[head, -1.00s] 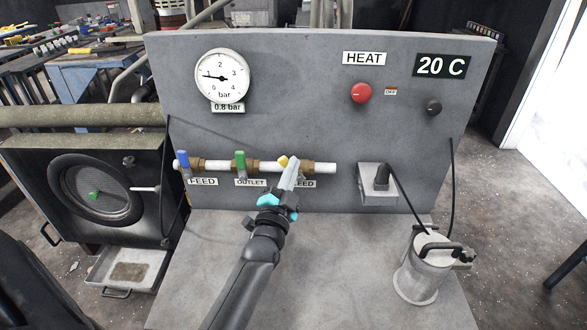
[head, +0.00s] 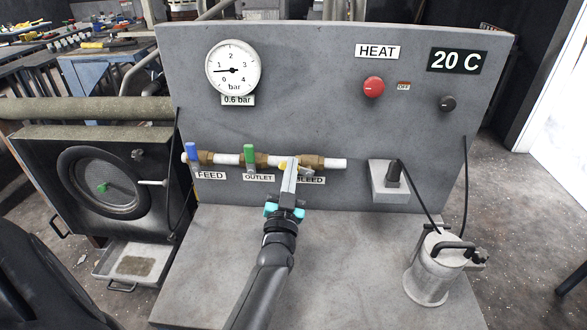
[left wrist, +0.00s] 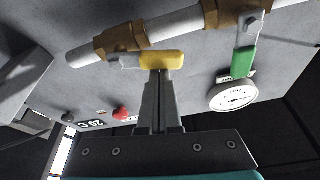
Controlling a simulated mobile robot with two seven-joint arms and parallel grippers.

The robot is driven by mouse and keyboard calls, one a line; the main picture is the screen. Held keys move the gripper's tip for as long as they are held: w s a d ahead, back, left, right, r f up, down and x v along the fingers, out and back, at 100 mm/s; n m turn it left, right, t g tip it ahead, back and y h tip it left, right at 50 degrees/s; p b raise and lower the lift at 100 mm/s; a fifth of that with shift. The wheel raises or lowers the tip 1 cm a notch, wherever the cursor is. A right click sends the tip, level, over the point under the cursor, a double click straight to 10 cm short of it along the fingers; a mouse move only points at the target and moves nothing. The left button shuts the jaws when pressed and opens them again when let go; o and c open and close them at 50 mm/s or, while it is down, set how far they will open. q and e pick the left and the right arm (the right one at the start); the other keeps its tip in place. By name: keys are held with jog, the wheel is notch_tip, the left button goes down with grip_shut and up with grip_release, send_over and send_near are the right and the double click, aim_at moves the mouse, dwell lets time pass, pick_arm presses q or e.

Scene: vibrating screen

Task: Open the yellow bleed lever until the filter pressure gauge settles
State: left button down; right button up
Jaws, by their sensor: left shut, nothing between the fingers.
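The yellow bleed lever (left wrist: 161,59) sits on a brass valve at the right end of the white pipe (head: 230,159). In the left wrist view it lies along the pipe. In the head view only a bit of yellow (head: 283,165) shows past my fingers. My left gripper (head: 291,166) is shut and empty, its fingertips at the lever and seeming to touch it. It also shows in the left wrist view (left wrist: 158,75). The filter pressure gauge (head: 232,68) has its needle pointing left near 1, and the label below reads 0.6 bar. My right gripper is out of view.
The blue feed lever (head: 191,150) and green outlet lever (head: 249,155) point up, left of the bleed valve. A red heat knob (head: 373,87) and a 20 C display (head: 457,61) are higher right. A metal canister (head: 432,275) stands at right; the middle bench top is clear.

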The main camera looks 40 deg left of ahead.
pick_arm(q)
jog(key=shift+f+n, duration=0.1)
jog(key=shift+n, duration=0.2)
dwell(0.4)
notch_tip(320, 180, up, 4)
jog(key=p, duration=0.4)
jog(key=b+v, duration=0.1)
jog(key=v, duration=0.9)
jog(key=shift+w+d, duration=0.25)
jog(key=shift+d, duration=0.1)
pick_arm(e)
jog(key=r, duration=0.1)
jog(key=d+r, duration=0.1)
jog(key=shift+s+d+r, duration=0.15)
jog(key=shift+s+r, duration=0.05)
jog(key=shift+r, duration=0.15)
